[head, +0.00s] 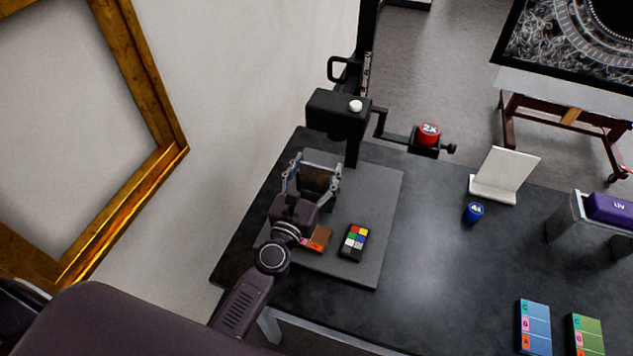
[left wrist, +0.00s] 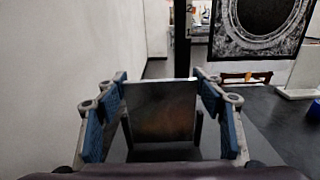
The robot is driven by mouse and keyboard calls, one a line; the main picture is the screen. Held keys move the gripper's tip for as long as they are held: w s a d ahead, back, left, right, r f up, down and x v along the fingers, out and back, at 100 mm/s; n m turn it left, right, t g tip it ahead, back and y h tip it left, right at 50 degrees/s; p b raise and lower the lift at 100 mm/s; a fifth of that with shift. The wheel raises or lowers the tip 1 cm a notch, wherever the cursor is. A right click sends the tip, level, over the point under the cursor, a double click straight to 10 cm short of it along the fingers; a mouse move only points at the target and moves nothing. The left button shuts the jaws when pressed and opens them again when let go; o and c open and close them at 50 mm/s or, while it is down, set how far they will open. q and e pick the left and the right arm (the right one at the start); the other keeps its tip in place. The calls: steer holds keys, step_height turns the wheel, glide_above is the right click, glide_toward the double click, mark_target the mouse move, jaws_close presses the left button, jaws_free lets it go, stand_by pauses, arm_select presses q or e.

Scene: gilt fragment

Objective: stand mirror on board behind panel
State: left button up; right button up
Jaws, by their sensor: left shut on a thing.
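My left gripper (head: 313,172) is shut on a square plate that looks like the mirror (head: 318,182), with dark brown tones in its face. In the left wrist view the mirror (left wrist: 162,112) stands nearly upright between the blue-padded fingers (left wrist: 160,92). It is over the back left part of the grey board (head: 384,190); I cannot tell whether its lower edge touches the board. My right gripper is not in view.
A small colour chart (head: 354,241) lies on the board, right of the panel. A white stand (head: 504,174) and blue cap (head: 474,212) are right; bare table (head: 430,270) lies between.

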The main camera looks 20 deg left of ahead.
mark_target(316, 178)
arm_select(q)
step_height(316, 178, down, 3)
steer(key=shift+r+b, duration=0.15)
steer(key=shift+b, duration=0.55)
steer(key=shift+f+b, duration=0.3)
steer(key=shift+f, duration=0.05)
steer(key=o, duration=2.1)
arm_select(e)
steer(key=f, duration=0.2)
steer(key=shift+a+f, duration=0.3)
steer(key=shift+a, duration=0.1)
